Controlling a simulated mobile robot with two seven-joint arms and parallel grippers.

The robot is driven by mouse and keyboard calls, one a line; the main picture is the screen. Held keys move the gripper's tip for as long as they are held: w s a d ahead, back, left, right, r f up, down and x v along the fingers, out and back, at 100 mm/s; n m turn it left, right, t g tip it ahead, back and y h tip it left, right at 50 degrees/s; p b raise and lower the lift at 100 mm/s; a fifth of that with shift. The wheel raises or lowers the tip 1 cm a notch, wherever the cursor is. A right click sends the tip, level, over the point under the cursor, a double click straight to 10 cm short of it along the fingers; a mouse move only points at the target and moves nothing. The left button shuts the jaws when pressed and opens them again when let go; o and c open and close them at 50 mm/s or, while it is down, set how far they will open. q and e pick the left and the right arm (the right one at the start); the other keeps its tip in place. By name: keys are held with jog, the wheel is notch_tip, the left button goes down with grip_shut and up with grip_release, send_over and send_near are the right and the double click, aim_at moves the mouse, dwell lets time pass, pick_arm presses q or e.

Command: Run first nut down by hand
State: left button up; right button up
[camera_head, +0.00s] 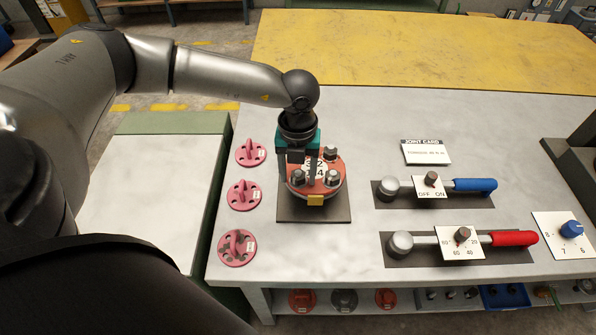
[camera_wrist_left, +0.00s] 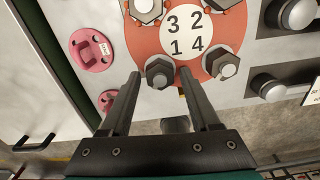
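The flanged spool's round red flange (camera_head: 325,187) stands on a dark square plate on the bench, with a white disc (camera_head: 316,170) numbered 3, 2, 1, 4 at its middle. Several grey hex nuts on studs ring the disc. My left gripper (camera_head: 302,174) points down over the flange's near left side and hides part of it. In the left wrist view, its two black fingers (camera_wrist_left: 160,74) are apart, with the nut by number 1 (camera_wrist_left: 160,70) between their tips and gaps visible on both sides. The nut by number 4 (camera_wrist_left: 224,66) is just right of the fingers. My right gripper is out of view.
Blue-handled (camera_head: 475,185) and red-handled (camera_head: 514,239) wrenches lie on dark mats to the right. A joint card (camera_head: 426,152) stands behind, and a blue knob (camera_head: 571,229) is far right. The bench behind is clear.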

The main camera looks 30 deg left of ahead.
pick_arm(q)
grip_shut()
jog(key=shift+m, duration=0.3)
dwell(0.3)
jog(key=m, duration=0.3)
jog(key=shift+a+m+b, duration=0.1)
jog(key=shift+m+b, duration=0.2)
jog(key=shift+b, duration=0.1)
jog(key=m+b, duration=0.1)
jog(key=m, duration=0.2)
jog(key=shift+a+m, duration=0.1)
jog(key=shift+m, duration=0.2)
jog(key=m+b, duration=0.2)
jog(key=m, duration=0.2)
jog(key=shift+w, duration=0.1)
jog(key=shift+a+m+b, duration=0.1)
jog(key=shift+m+b, duration=0.75)
jog(key=shift+m, duration=1.35)
jog(key=shift+r, duration=0.1)
jog(key=shift+o, duration=0.9)
grip_release()
